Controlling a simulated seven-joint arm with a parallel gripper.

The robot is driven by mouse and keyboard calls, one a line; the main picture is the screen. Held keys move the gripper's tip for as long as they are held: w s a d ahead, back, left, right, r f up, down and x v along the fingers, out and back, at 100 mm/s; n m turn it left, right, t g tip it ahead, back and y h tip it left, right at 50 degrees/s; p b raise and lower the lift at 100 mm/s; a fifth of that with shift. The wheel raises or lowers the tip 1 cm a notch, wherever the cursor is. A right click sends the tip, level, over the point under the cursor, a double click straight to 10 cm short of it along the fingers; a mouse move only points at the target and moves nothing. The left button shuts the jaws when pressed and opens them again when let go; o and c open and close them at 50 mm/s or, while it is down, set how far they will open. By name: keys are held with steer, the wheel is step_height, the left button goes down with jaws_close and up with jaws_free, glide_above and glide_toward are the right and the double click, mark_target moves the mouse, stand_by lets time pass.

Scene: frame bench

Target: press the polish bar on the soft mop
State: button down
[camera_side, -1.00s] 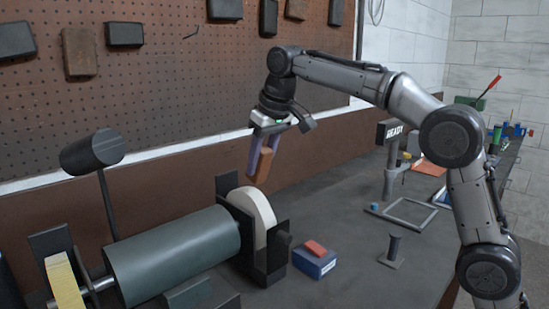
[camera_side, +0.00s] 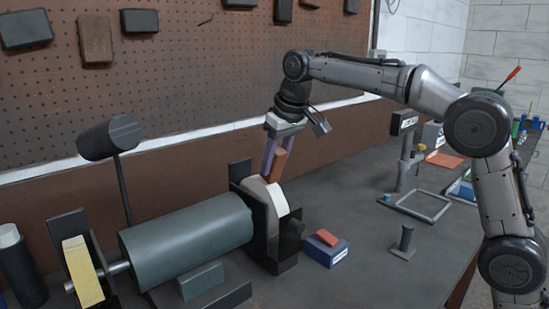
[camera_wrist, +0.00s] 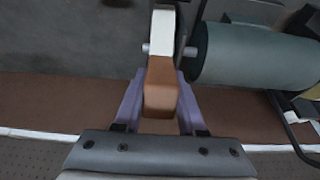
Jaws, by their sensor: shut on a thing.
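The polish bar (camera_side: 279,164) is a brown block. My gripper (camera_side: 271,172) is shut on it, with purple fingers on either side, above the white wheel. The soft mop seems to be this white wheel (camera_side: 260,189) at the right end of the grey machine, between dark guard plates. The bar's lower end is at the wheel's top rim in the side view and appears to touch it. In the wrist view the bar (camera_wrist: 160,97) lines up with the white wheel (camera_wrist: 162,42) and overlaps its edge; the exact contact is hidden.
The grey motor drum (camera_side: 190,240) lies left of the wheel, with a yellow wheel (camera_side: 82,275) at its far end. A dark lamp (camera_side: 108,138) stands behind. A blue box (camera_side: 325,253) with a red block (camera_side: 326,237) sits right of the guard.

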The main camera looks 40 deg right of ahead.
steer(key=shift+f, duration=0.75)
stand_by(1.5)
steer(key=shift+r, duration=0.1)
steer(key=shift+r, duration=4.05)
